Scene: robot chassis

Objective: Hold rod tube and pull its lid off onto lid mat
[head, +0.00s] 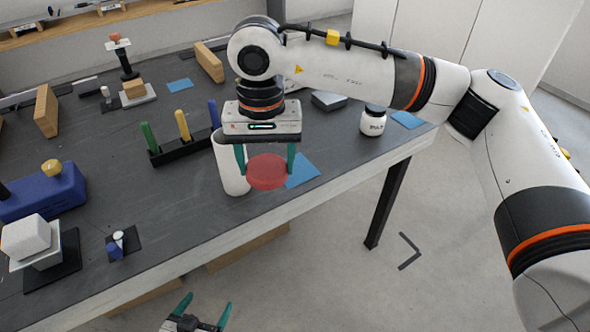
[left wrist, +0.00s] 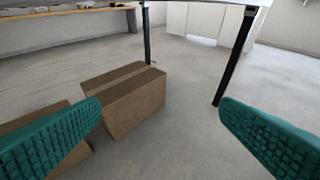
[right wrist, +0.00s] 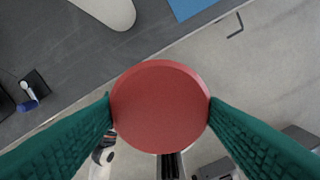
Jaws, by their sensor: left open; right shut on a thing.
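The red round lid (head: 267,172) is between the teal fingers of my right gripper (head: 266,165), which is shut on it. In the right wrist view the lid (right wrist: 160,106) fills the middle, apart from the white rod tube (right wrist: 108,10). The tube (head: 232,172) stands on the table near its front edge, partly behind my right gripper in the head view. A blue mat (head: 303,171), likely the lid mat, lies right of the tube; it also shows in the right wrist view (right wrist: 190,8). My left gripper (head: 205,308) is open and empty, low in front of the table.
A black rack with green, yellow and blue rods (head: 183,126) stands left of the tube. A white jar (head: 373,122) is at the right table end. A blue block (head: 45,193) and a white cube (head: 27,238) are at the left. Cardboard boxes (left wrist: 125,95) stand below the table.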

